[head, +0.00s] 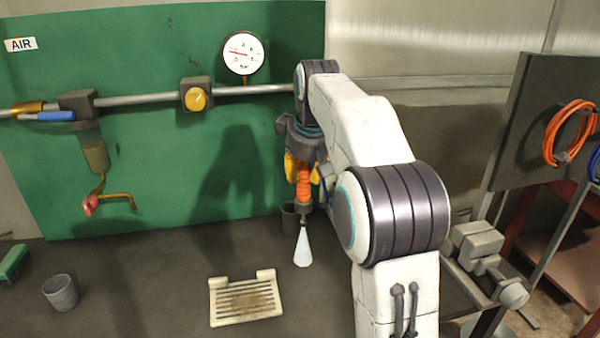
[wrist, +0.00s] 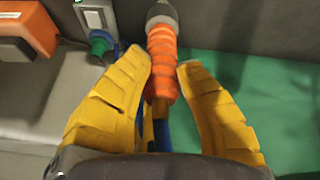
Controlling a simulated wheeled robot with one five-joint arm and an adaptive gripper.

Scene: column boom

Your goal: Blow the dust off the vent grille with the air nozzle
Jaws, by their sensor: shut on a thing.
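My gripper (head: 302,168) is shut on the orange air nozzle (head: 304,188), which points down above the bench. Its yellow fingers also show either side of the ribbed orange body in the wrist view (wrist: 163,68). The nozzle's grey tip (wrist: 161,12) is at the top of that view. A pale cone (head: 303,248), which looks like an air jet, spreads down from the tip in the head view. The cream vent grille (head: 218,310) lies on the bench, left of and nearer than the cone. Brownish dust shows on its slats. The cone appears apart from the grille.
A pipe with a yellow-knobbed valve (head: 196,98) and a gauge (head: 243,53) runs along the green panel (head: 150,180). A grey cup (head: 61,292) and a green block (head: 13,262) sit at left.

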